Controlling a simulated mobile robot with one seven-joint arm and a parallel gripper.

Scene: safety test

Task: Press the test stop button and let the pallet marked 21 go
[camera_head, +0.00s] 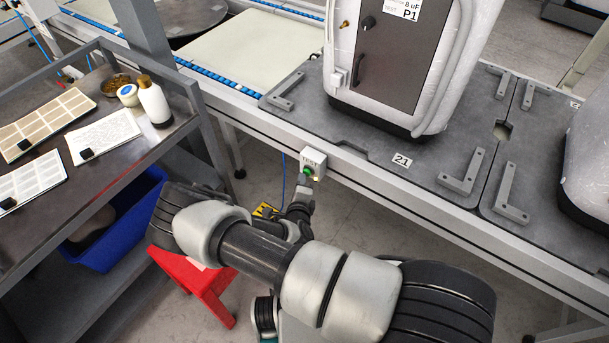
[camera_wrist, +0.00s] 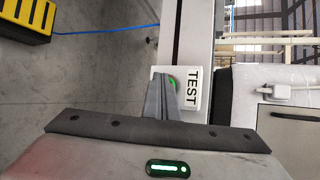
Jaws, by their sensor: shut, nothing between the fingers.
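The TEST box (camera_head: 313,162) is a small white box on the side rail of the conveyor. It also shows in the wrist view (camera_wrist: 193,102), with a bit of green at the button (camera_wrist: 173,83). My gripper (camera_head: 305,180) is shut and empty, its fingertips right at the front of the box. In the wrist view the shut fingers (camera_wrist: 165,82) overlap the box and hide most of the button; I cannot tell whether they touch it. The grey pallet marked 21 (camera_head: 365,166) lies on the conveyor above the box and carries a white machine (camera_head: 395,60).
Another pallet (camera_head: 545,190) with a machine sits close on the right. A metal bench (camera_head: 180,125) with bottles and sheets stands left, a blue bin (camera_head: 120,232) under it. A red stool (camera_head: 205,285) stands below my arm. A yellow-black block (camera_wrist: 25,22) is on the floor.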

